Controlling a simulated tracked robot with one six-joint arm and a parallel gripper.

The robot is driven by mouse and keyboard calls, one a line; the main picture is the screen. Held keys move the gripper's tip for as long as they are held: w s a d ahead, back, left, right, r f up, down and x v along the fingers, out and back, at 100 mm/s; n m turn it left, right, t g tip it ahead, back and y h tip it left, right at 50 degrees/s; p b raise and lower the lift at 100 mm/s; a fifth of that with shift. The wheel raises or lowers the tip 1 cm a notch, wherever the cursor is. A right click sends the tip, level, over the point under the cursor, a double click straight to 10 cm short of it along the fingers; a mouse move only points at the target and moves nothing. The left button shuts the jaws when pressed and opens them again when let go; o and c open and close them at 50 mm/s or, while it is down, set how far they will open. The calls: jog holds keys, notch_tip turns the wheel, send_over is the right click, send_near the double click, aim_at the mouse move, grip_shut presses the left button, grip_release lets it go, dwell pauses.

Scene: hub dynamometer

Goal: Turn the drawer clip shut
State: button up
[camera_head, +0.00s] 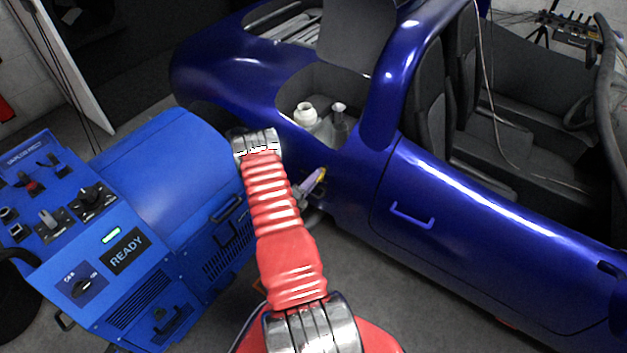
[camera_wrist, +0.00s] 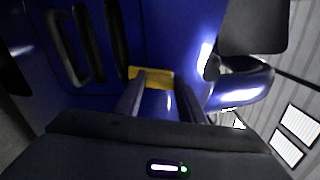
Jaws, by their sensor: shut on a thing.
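In the wrist view, a small yellow piece (camera_wrist: 152,76), which looks like the drawer clip, sits against a dark blue panel (camera_wrist: 165,35). My gripper (camera_wrist: 160,82) reaches in from below with its two dark fingers at the piece, shut on it. The contact faces are hidden, and I cannot tell the clip's turn angle. In the head view my red arm hides the gripper and the clip. The blue machine (camera_head: 170,165) stands left of my arm, with black handles (camera_head: 228,208) on its side.
A dark blue open car (camera_head: 480,230) stands close on the right. A purple and yellow piece (camera_head: 313,181) shows at its side, right beside my arm. The machine's top carries switches, a knob (camera_head: 82,288) and a READY display (camera_head: 127,251). Bare floor (camera_head: 400,310) lies between machine and car.

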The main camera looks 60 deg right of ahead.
jog(key=shift+w+f+n, duration=0.15)
jog(key=shift+n, duration=0.95)
jog(key=o, duration=1)
jog(key=shift+o, duration=0.2)
jog(key=shift+a, duration=0.1)
jog(key=w+a, duration=0.2)
jog(key=a, duration=1.1)
jog(key=shift+a, duration=0.3)
